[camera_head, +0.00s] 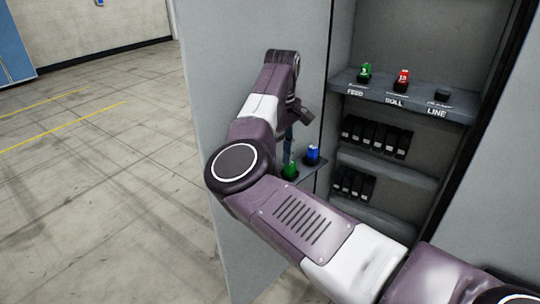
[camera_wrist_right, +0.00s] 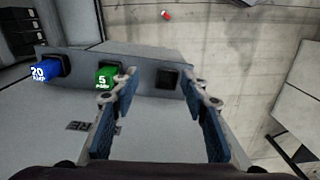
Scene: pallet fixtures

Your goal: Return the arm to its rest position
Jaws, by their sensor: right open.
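My right arm reaches in from the lower right in the head view and bends at its elbow in front of the cabinet. Its gripper (camera_head: 288,142) points down beside the small side shelf and is partly hidden by the arm. In the right wrist view the gripper (camera_wrist_right: 162,95) is open, with nothing between its two blue-padded fingers. Past the fingers lies the side shelf (camera_wrist_right: 140,73), with a blue 20 block (camera_wrist_right: 45,70), a green 5 block (camera_wrist_right: 106,76) and an empty dark socket (camera_wrist_right: 167,79). My left gripper is not in view.
The cabinet's upper shelf (camera_head: 415,106) has a green piece (camera_head: 365,71) at FEED, a red piece (camera_head: 403,77) at ROLL and an empty LINE socket (camera_head: 443,95). Black modules (camera_head: 375,137) stand below. A small red piece (camera_wrist_right: 166,15) lies on the floor. Floor at left is clear.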

